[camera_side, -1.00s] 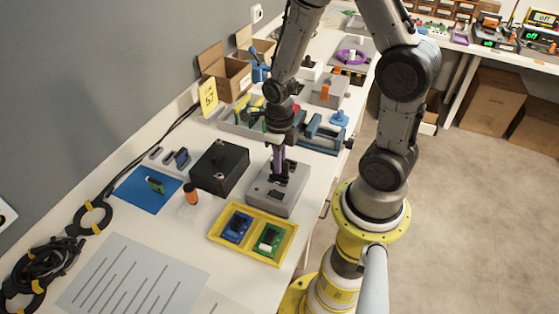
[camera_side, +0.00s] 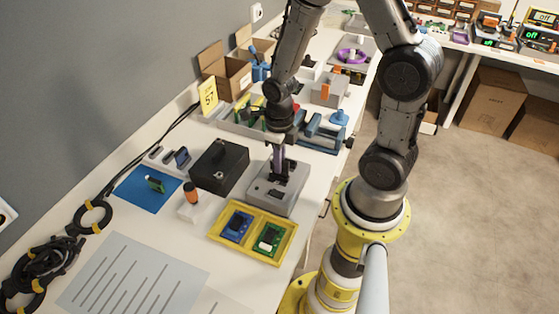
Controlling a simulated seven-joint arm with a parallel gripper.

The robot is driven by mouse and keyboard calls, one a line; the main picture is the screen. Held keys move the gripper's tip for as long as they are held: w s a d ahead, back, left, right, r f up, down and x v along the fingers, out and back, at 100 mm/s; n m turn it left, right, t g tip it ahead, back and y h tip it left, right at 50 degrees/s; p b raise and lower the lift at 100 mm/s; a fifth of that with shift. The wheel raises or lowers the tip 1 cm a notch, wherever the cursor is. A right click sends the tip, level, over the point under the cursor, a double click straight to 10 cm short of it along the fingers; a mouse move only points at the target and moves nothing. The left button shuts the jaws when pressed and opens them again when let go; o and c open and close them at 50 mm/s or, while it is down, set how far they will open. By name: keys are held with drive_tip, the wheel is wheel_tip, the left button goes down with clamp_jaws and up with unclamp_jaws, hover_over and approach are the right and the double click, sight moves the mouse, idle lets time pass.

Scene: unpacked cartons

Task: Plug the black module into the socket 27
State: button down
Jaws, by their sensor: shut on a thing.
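My gripper (camera_side: 279,169) points straight down over the grey socket box (camera_side: 289,199) near the table's front edge. Its fingers are shut on a small dark piece, apparently the black module (camera_side: 280,178), mostly hidden by the fingers. The piece is at the top of the box. I cannot tell whether it is seated in a socket or just above it. No number 27 can be read on the box, and the socket under the fingers is hidden.
A black box (camera_side: 219,167) stands left of the socket box. A yellow tray (camera_side: 279,257) with a blue and a green board lies in front. A blue vise (camera_side: 321,135) stands behind. An orange-topped piece (camera_side: 191,194) and a blue mat (camera_side: 147,187) are at left.

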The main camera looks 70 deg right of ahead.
drive_tip(key=shift+f, duration=0.65)
idle(1.1)
drive_tip(key=c, duration=0.8)
unclamp_jaws()
drive_tip(key=shift+c, duration=0.2)
drive_tip(key=shift+r, duration=0.1)
